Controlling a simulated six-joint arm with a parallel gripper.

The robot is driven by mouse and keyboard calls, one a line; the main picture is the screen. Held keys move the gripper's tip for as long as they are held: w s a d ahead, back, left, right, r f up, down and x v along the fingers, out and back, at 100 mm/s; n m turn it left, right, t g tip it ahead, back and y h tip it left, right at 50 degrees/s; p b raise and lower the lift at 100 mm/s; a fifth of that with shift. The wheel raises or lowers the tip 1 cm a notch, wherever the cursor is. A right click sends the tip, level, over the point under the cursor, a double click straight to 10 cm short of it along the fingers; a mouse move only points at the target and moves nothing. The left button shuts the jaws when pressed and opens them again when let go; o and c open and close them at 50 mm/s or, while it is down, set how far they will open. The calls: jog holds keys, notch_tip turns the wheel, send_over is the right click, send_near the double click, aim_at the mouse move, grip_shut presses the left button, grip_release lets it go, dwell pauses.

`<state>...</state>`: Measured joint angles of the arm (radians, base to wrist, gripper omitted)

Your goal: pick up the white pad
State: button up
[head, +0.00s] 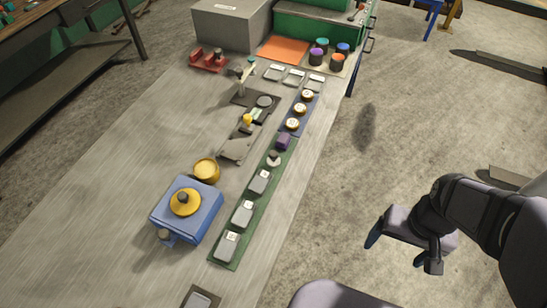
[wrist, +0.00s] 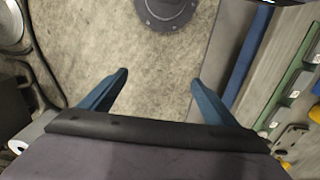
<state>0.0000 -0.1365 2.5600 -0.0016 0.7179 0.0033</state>
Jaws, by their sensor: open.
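A small whitish round piece with a dark top (head: 274,160), which looks like the white pad, stands on the long green strip (head: 229,262) in the head view. It sits just below a purple block (head: 283,142) and above several grey blocks. I cannot tell its exact shape at this size. My gripper (head: 403,250) is open and empty. It hangs over the floor to the right of the bench, well apart from the pad. In the wrist view my gripper (wrist: 159,77) has its blue fingers spread over bare floor. I cannot make out the pad there.
Floor right of the bench is mostly clear.

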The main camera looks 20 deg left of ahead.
jog(key=shift+c, duration=0.5)
jog(key=c, duration=0.6)
jog(key=shift+c, duration=0.2)
jog(key=n+t+y+b, duration=0.1)
jog(key=n+b, duration=0.1)
jog(key=n, duration=0.7)
send_over(274, 153)
jog(key=d, duration=0.1)
jog(key=shift+s+f, duration=0.2)
jog(key=shift+f, duration=0.25)
jog(key=shift+s+f, duration=0.2)
jog(key=shift+f, duration=0.25)
jog(key=shift+w+a+f+p, duration=0.2)
jog(key=shift+f+p, duration=0.45)
jog(key=shift+f, duration=0.55)
jog(key=shift+w+a+f+p, duration=0.15)
jog(key=shift+f+p, duration=0.5)
jog(key=shift+f, duration=0.5)
jog(key=shift+w+a+f+p, duration=0.1)
jog(key=shift+a+f+p, duration=0.1)
jog(key=shift+f+p, duration=0.75)
